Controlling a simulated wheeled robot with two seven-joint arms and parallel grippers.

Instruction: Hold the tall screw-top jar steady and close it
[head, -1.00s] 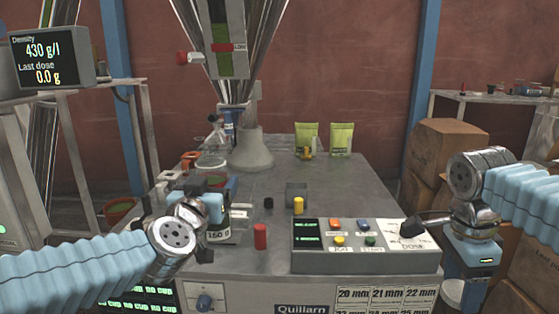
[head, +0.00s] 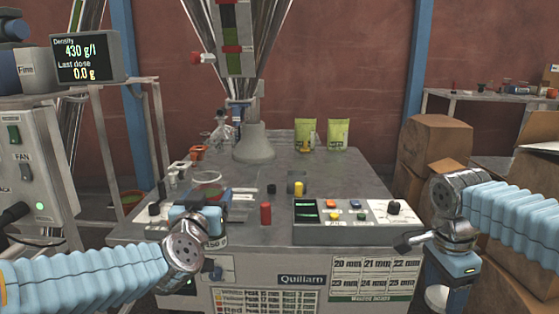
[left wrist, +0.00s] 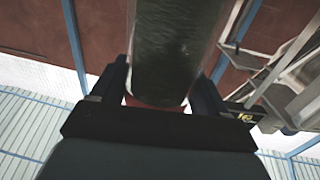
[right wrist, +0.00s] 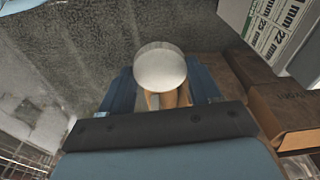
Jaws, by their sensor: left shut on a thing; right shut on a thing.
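My left gripper (left wrist: 160,98) is shut around a tall, clear cylindrical jar (left wrist: 172,45) with dark green-grey contents. The jar runs up out of the left wrist view, so its top is hidden there. In the head view the left gripper (head: 207,217) is at the table's front left edge, and the jar is hard to make out. My right gripper (right wrist: 160,98) is shut on a round, pale metallic piece (right wrist: 160,68), which looks like a lid. In the head view the right gripper (head: 446,280) is right of the table, clear of the jar, low and pointing down.
A control box (head: 345,214) with buttons stands at the table's front right. A red cylinder (head: 265,213) and a yellow one (head: 298,188) stand left of it. The filler's grey base (head: 254,143) is behind. Cardboard boxes (head: 432,140) stand at right.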

